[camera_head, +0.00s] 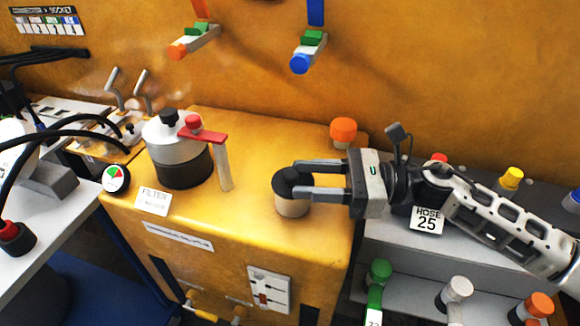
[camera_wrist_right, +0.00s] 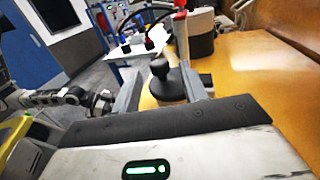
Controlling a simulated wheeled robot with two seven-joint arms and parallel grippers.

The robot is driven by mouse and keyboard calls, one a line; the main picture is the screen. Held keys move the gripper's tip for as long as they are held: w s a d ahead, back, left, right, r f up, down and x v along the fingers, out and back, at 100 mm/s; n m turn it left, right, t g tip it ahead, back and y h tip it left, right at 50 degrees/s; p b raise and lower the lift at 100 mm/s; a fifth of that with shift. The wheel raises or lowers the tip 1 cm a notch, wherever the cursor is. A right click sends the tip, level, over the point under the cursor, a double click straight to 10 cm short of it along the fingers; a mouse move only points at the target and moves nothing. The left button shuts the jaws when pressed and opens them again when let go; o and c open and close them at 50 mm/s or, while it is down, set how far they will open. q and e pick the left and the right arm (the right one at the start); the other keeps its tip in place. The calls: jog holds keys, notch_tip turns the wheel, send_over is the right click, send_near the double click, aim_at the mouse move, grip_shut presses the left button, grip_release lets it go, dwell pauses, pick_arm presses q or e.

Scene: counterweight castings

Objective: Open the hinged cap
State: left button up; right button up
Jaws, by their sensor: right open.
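A small round fitting with a dark cap (camera_head: 289,181) and a pale base (camera_head: 292,207) stands on the right part of the yellow housing; I take it for the hinged cap. No hinge is visible. In the right wrist view the dark cap (camera_wrist_right: 168,84) has a knob on top. My right gripper (camera_head: 300,178) comes in from the right, open, its two fingers on either side of the cap. The same fingers (camera_wrist_right: 160,86) flank it in the wrist view, where I cannot tell whether they touch it.
A filter canister (camera_head: 182,165) with a red-handled lever (camera_head: 207,135) stands left of the cap on the yellow housing (camera_head: 240,225). An orange knob (camera_head: 343,131) is behind. Colored hose fittings (camera_head: 379,270) line the grey steps at right. Two levers (camera_head: 308,52) hang above.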

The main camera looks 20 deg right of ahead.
aim_at(290, 173)
jog(key=x, duration=0.2)
jog(key=shift+w+a+r+p, duration=0.15)
jog(key=shift+a+p, duration=0.05)
jog(key=shift+p, duration=0.15)
jog(key=shift+w+a, duration=0.2)
jog(key=shift+a, duration=0.3)
grip_shut()
